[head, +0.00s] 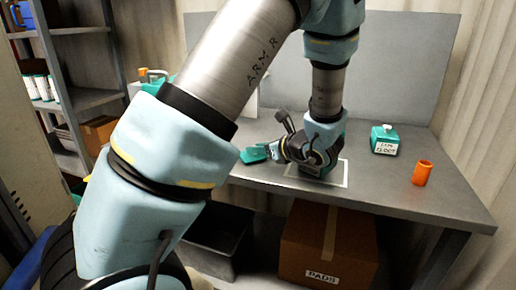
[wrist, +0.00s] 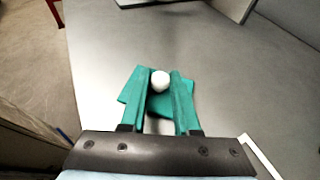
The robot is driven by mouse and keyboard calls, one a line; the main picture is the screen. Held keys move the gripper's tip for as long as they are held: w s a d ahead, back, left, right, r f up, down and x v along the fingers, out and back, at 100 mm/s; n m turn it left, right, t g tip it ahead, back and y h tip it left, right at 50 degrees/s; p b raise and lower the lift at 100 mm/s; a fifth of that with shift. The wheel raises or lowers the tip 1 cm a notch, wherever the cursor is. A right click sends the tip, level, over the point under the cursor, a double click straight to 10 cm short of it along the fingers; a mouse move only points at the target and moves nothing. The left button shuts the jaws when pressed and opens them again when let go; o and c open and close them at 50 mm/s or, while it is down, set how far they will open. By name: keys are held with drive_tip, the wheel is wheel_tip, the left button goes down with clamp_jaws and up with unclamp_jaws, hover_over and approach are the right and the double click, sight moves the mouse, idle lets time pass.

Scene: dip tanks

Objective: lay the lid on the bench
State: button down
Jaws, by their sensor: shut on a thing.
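The lid is a green plate with a white knob. In the wrist view the lid (wrist: 160,105) lies beneath my gripper (wrist: 160,82), whose two green fingers are shut on the knob, one on each side. In the head view the lid (head: 251,155) is at the left part of the grey bench (head: 240,176), and my gripper (head: 272,151) reaches to it from the right. The lid is low over the bench top; I cannot tell whether it touches.
A closed green tank (head: 385,141) with a white knob and label stands at the back right. An orange cup (head: 422,173) stands near the right end. A green container (head: 154,82) is at the far left. Bare bench surrounds the lid in the wrist view.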

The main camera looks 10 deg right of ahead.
drive_tip(key=c, duration=0.6)
unclamp_jaws()
drive_tip(key=shift+f, duration=0.1)
drive_tip(key=shift+c, duration=0.2)
